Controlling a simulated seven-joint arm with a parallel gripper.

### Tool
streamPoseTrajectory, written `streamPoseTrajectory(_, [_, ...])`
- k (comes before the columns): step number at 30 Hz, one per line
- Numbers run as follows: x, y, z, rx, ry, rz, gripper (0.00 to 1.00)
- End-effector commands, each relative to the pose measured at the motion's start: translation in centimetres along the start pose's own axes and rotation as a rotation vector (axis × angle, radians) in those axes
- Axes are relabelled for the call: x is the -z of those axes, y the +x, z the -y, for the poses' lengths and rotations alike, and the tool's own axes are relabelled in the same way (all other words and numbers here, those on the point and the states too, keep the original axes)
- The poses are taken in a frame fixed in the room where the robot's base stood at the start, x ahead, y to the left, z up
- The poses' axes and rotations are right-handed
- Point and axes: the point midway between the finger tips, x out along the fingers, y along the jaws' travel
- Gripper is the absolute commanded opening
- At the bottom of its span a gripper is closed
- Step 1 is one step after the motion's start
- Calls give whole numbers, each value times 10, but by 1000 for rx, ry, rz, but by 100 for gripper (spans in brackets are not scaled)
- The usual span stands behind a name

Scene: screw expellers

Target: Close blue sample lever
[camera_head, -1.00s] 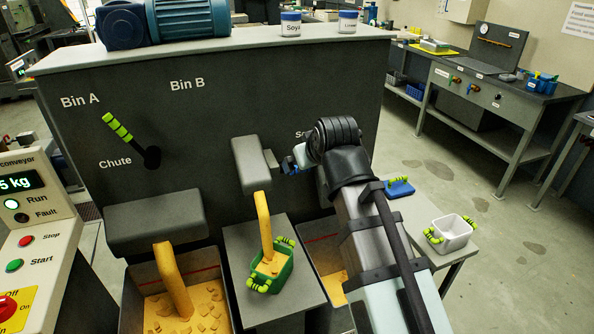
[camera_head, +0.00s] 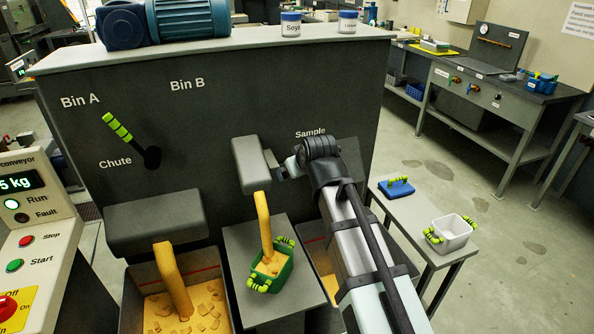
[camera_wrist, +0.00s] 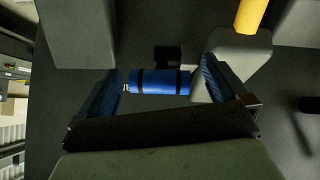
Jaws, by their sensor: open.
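The blue sample lever handle (camera_wrist: 160,82), a blue cylinder with dark bands, lies between the two blue-padded fingers of my gripper (camera_wrist: 165,88) in the wrist view. The fingers are apart, one at each end of the handle; I cannot tell whether either touches it. In the head view my gripper (camera_head: 287,170) is at the machine front, below the Sample label (camera_head: 311,133) and beside the grey spout (camera_head: 252,164). The lever is hidden there by my arm. Yellow material runs from the spout into a green container (camera_head: 270,268) with lime handles.
The green container stands on a grey stand (camera_head: 242,234). A white tub (camera_head: 449,234) and a blue lid (camera_head: 396,188) are on a side table at right. A lime chute lever (camera_head: 118,128) is at left. Open floor lies further right.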

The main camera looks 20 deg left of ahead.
Motion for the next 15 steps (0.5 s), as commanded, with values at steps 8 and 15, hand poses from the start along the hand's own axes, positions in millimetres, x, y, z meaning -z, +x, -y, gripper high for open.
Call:
streamPoseTrajectory(8, [1, 26, 0, 0, 0, -1, 100])
streamPoseTrajectory(15, [0, 31, 0, -1, 0, -1, 100])
